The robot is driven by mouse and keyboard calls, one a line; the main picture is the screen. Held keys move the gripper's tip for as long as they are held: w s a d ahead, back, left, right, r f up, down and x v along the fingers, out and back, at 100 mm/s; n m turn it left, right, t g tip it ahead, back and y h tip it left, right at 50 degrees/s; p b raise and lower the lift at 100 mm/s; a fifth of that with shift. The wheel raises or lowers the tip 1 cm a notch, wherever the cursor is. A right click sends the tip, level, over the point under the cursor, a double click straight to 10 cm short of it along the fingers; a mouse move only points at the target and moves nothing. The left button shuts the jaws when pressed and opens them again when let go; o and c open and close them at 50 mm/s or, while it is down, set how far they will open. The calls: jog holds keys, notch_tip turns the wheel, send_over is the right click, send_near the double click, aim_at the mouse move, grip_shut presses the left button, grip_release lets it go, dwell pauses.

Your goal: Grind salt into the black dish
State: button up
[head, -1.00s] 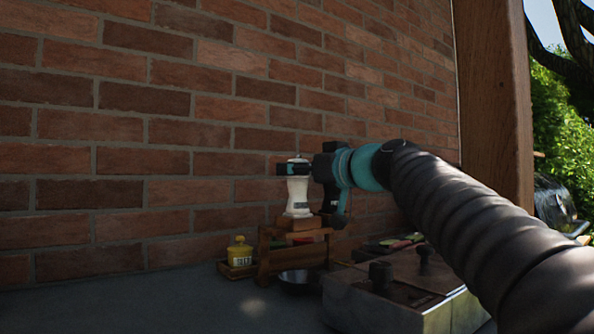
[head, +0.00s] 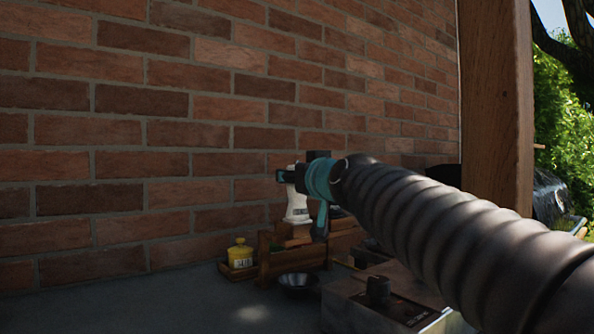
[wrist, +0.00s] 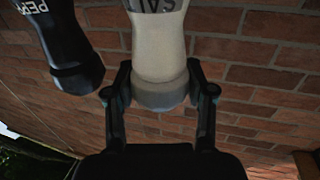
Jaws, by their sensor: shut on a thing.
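The white salt mill (head: 297,207) stands upright at the wooden rack, its base just above or on a wooden block; I cannot tell which. My gripper (head: 289,177) is shut around the mill's upper end. In the wrist view, which shows things upside down, the fingers hold both sides of the salt mill (wrist: 158,50) near its grey cap, with part of its lettering showing. The black dish (head: 298,284) sits on the table in front of the rack, below and apart from the mill. Its inside is dark, so I cannot tell its contents.
A black pepper mill (wrist: 75,55) is close beside the salt mill in the wrist view. A yellow pot (head: 240,254) sits left of the wooden rack (head: 272,262). A metal box with dark knobs (head: 379,291) is right of the dish. The table's left front is clear.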

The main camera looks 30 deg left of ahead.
jog(key=o, duration=1.2)
jog(key=v, duration=1.2)
jog(key=shift+a, duration=0.1)
